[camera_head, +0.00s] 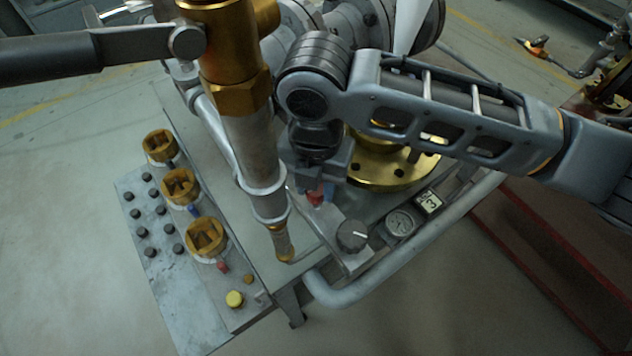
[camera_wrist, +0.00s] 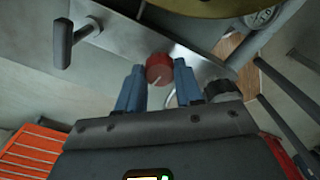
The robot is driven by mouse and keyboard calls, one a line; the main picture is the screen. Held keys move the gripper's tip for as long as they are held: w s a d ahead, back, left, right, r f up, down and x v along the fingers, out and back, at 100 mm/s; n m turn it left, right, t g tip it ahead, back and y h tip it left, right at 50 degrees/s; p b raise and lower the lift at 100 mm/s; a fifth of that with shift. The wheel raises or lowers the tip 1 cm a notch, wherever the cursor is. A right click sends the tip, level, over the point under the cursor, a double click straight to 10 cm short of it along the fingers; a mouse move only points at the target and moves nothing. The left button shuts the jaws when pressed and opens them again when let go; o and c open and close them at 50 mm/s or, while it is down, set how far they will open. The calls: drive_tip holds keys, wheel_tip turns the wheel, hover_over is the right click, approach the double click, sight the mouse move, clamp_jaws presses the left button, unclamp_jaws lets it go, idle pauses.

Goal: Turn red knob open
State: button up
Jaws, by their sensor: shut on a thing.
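The red knob (camera_wrist: 159,68) sits on a grey metal panel, with a pale pointer line on its face. In the wrist view my gripper (camera_wrist: 158,80) has its two blue fingers on either side of the knob, shut on it. In the head view a small part of the red knob (camera_head: 316,198) shows below my wrist; my arm hides most of the gripper.
A black knob (camera_head: 352,236) stands right beside the red one, with a round gauge (camera_head: 401,222) and a small display (camera_head: 428,202) further right. A vertical brass and steel pipe (camera_head: 250,140) stands close on the left. A grey handrail (camera_head: 400,257) runs in front.

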drive_tip(key=shift+n, duration=0.6)
drive_tip(key=o, duration=1)
drive_tip(key=shift+o, duration=0.2)
drive_tip(key=shift+r, duration=0.1)
wheel_tip(320, 180, up, 8)
drive_tip(key=shift+f+b, duration=0.2)
drive_tip(key=shift+b, duration=0.15)
drive_tip(key=shift+s, duration=0.1)
